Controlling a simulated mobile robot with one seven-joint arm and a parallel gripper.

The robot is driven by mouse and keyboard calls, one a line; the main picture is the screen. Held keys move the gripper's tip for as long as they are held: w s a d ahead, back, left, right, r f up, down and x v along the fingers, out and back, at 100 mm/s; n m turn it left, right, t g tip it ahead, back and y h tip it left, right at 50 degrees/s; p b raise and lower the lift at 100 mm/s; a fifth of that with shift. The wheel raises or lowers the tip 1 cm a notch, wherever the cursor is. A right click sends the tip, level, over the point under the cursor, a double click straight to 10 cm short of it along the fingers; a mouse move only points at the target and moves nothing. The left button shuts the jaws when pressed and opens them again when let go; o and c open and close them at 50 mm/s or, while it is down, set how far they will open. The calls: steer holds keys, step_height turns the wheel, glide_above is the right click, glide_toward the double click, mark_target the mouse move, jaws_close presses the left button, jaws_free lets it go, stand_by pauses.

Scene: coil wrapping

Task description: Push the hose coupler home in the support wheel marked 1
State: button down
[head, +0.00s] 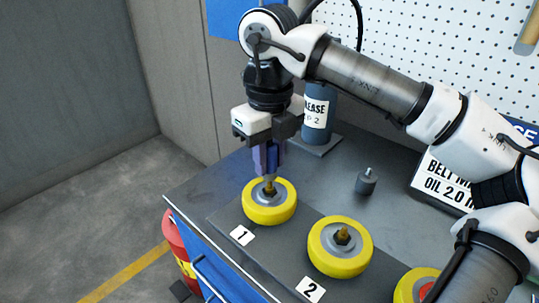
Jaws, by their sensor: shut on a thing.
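The support wheel marked 1 (256,211) is yellow with a grey hub and lies flat on a dark plate on the bench, behind the white label "1" (241,236). My gripper (268,170) points straight down over this wheel's hub. Its bluish fingers are shut on the hose coupler (269,186), whose brass-coloured part shows just below the fingertips at the hub centre. The coupler looks upright. The fingers hide its upper part, and I cannot tell how deep it sits in the hub.
A yellow wheel marked 2 (326,263) with a brass-coloured piece in its hub stands at the right. Another yellow wheel (402,290) with a red centre is partly cut off. A small grey cylinder (366,182) and a grease bottle (318,113) stand behind. The bench's left edge is close.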

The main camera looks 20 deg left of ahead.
mark_target(269, 145)
steer(key=shift+f+b, duration=1.1)
steer(key=shift+f, duration=0.25)
steer(key=c, duration=1.1)
jaws_free()
step_height(269, 145, up, 14)
steer(key=shift+f, duration=0.1)
